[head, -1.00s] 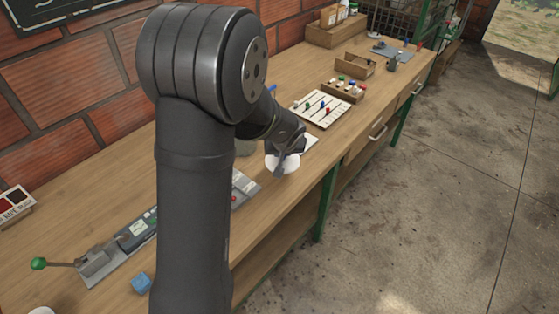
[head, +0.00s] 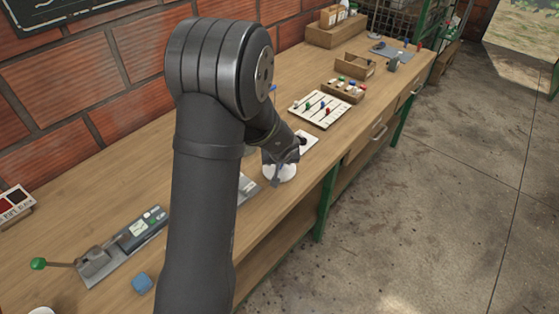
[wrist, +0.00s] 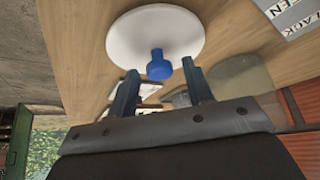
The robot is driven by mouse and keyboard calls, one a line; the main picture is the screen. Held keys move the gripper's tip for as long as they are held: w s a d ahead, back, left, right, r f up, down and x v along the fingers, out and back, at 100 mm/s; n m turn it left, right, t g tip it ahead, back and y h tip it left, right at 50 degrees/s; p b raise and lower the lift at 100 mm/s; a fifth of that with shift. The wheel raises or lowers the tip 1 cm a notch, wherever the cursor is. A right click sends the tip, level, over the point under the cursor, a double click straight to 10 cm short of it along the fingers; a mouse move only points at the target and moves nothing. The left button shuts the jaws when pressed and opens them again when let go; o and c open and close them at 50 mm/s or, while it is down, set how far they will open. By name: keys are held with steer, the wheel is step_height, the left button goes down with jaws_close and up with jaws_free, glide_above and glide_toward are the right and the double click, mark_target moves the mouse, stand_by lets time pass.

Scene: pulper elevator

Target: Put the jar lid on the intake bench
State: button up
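The jar lid (wrist: 190,32) appears to be the white disc with a blue knob (wrist: 159,66) in the wrist view. In the head view the lid (head: 282,174) is at the bench's front edge, partly hidden by my gripper (head: 272,168). My gripper (wrist: 160,72) is open, with its fingertips on either side of the knob and a gap showing on both sides. The lid seems to lie flat on the wooden bench (head: 190,265), though contact under it is hidden.
A slider board (head: 319,109), a box of coloured knobs (head: 343,89) and a wooden tray (head: 354,65) stand farther right. A lettered card (wrist: 292,15) lies near the lid.

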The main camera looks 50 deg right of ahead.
steer(key=shift+r, duration=0.15)
steer(key=shift+r, duration=0.25)
steer(key=v, duration=1.1)
steer(key=shift+s+a+r, duration=0.15)
steer(key=x, duration=1.2)
steer(key=shift+r, duration=1.35)
steer(key=shift+f, duration=0.1)
